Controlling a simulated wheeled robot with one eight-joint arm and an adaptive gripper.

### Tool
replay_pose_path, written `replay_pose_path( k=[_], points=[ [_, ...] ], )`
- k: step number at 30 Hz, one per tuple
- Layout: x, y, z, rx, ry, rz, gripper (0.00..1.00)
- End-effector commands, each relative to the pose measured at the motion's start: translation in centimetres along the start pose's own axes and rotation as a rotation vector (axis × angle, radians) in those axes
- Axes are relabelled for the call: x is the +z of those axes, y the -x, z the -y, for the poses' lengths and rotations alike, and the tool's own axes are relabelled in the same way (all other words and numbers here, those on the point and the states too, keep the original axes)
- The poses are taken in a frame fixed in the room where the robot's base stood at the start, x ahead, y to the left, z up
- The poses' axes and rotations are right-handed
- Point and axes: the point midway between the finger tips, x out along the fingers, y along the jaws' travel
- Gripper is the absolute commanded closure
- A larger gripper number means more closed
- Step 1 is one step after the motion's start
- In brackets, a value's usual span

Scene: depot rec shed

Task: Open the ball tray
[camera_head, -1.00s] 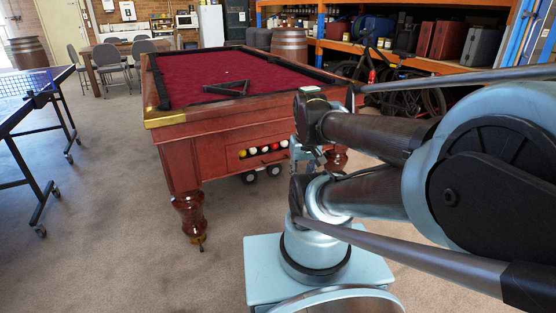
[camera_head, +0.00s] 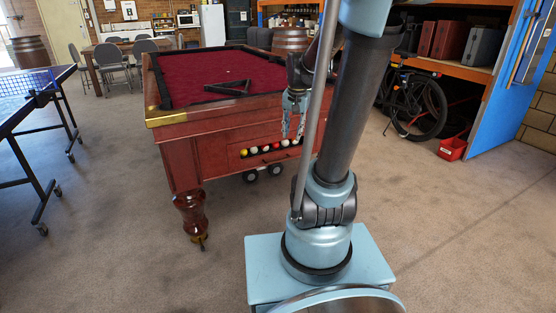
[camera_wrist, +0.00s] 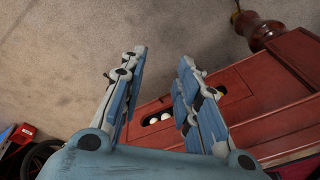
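The ball tray (camera_head: 258,161) is in the near end of the wooden pool table (camera_head: 205,136). A row of several coloured and white balls (camera_head: 270,148) shows in its slot. My gripper (camera_head: 292,132) hangs with its fingers downward near the table end, right of and above most of the balls. In the wrist view my gripper (camera_wrist: 162,58) has its two blue fingers spread with nothing between the tips. White balls (camera_wrist: 160,118) show in the slot beyond and between the fingers; the right finger covers part of the slot. I see no contact with the tray.
A table-tennis table (camera_head: 30,95) stands at the left. Carpet (camera_head: 120,200) in front of the pool table is clear.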

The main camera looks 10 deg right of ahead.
Motion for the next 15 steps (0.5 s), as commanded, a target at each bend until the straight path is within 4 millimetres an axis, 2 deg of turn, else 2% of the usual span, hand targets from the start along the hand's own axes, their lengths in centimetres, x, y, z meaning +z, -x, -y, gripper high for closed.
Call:
replay_pose_path(
  k=[1,8,15],
  points=[
    [-1.4,-0.3,0.7,-0.001,-0.027,0.001,0.70],
    [-6.9,-2.4,3.3,-0.006,-0.159,0.006,0.70],
    [-12.5,-5.9,5.8,-0.010,-0.297,0.012,0.70]
  ],
)
